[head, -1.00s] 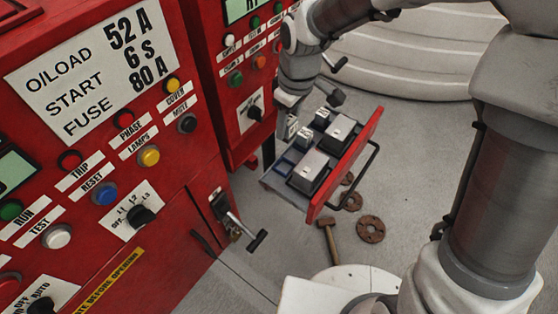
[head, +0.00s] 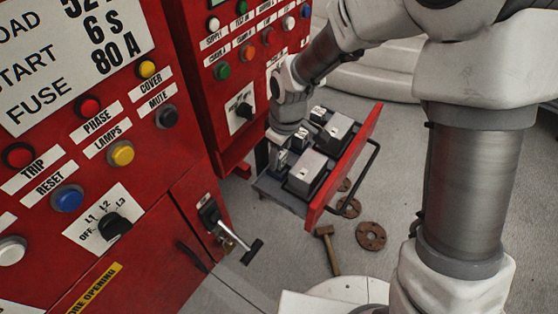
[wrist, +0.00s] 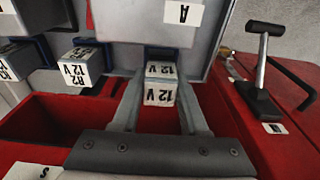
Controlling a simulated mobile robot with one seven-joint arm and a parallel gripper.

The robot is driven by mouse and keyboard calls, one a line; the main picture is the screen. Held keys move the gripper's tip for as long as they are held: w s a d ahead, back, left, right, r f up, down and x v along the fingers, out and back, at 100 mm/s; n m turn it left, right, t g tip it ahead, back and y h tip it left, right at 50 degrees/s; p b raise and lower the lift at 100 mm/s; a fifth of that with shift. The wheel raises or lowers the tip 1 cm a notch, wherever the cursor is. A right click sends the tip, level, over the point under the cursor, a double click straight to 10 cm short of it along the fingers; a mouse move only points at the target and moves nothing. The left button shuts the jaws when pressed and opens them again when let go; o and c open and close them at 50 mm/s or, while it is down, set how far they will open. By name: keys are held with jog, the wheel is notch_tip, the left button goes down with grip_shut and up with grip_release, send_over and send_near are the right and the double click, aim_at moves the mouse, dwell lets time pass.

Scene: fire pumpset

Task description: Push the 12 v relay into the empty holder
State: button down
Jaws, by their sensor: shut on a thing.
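My gripper (wrist: 160,105) is shut on a small pale relay (wrist: 160,92) with "12 V" labels, one finger on each side of it. The relay is at the edge of the grey tray of the pulled-out drawer. In the head view, my gripper (head: 284,145) is low over the near-left side of the drawer (head: 345,165).
Two large grey blocks (head: 307,173) fill the drawer's other side. The red cabinet (head: 185,150) with buttons and a lever handle (head: 240,245) stands close by on the left. A hammer (head: 328,247) and rusty discs (head: 370,236) lie on the floor.

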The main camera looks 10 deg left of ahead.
jog(key=shift+f, duration=0.95)
jog(key=shift+f, duration=0.1)
jog(key=shift+c, duration=2.2)
grip_release()
